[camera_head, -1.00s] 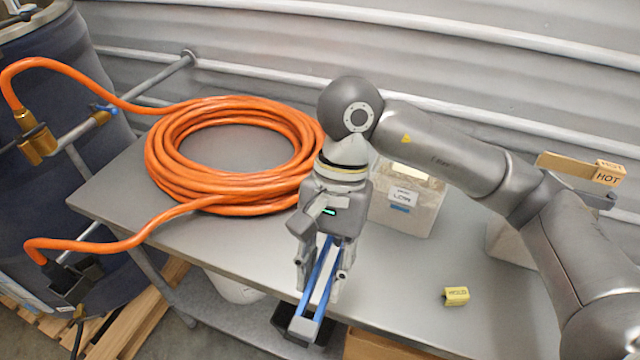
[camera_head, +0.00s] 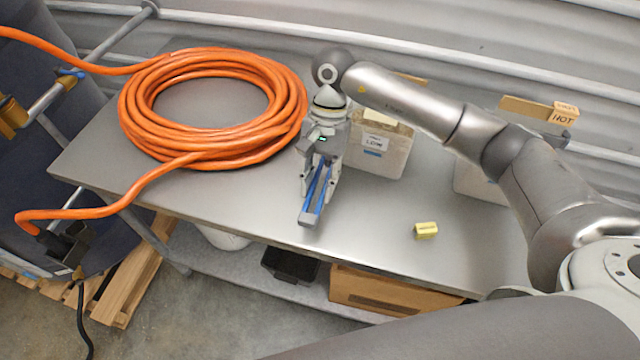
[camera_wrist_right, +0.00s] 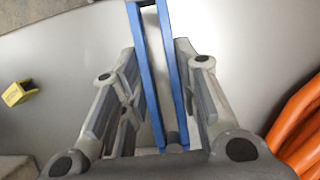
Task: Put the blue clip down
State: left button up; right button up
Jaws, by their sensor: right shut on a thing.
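The blue clip (camera_head: 324,192) has two long blue bars with a grey strip between them. My right gripper (camera_head: 318,184) is shut on it, with one finger on each side. The clip's far end points toward the table's front edge, over the grey table top (camera_head: 250,210). Whether it touches the table I cannot tell. In the right wrist view the clip (camera_wrist_right: 143,75) stands out between the fingers (camera_wrist_right: 156,65), with the table surface behind it. My left gripper is not in view.
A coiled orange hose (camera_head: 135,115) lies left of the gripper. A small yellow block (camera_head: 426,230) lies to the right. A cardboard box (camera_head: 380,292) and a black tray (camera_head: 290,265) are below the table.

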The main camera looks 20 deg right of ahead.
jog(key=shift+w+d+f, duration=0.15)
jog(key=shift+w+f, duration=0.05)
jog(key=shift+f, duration=0.1)
jog(key=shift+f+p, duration=0.95)
jog(key=shift+p, duration=0.05)
jog(key=shift+f, duration=0.55)
jog(key=shift+f, duration=0.1)
jog(key=shift+f+b, duration=0.6)
jog(key=shift+b, duration=0.35)
jog(key=o, duration=1)
jog(key=shift+r, duration=0.1)
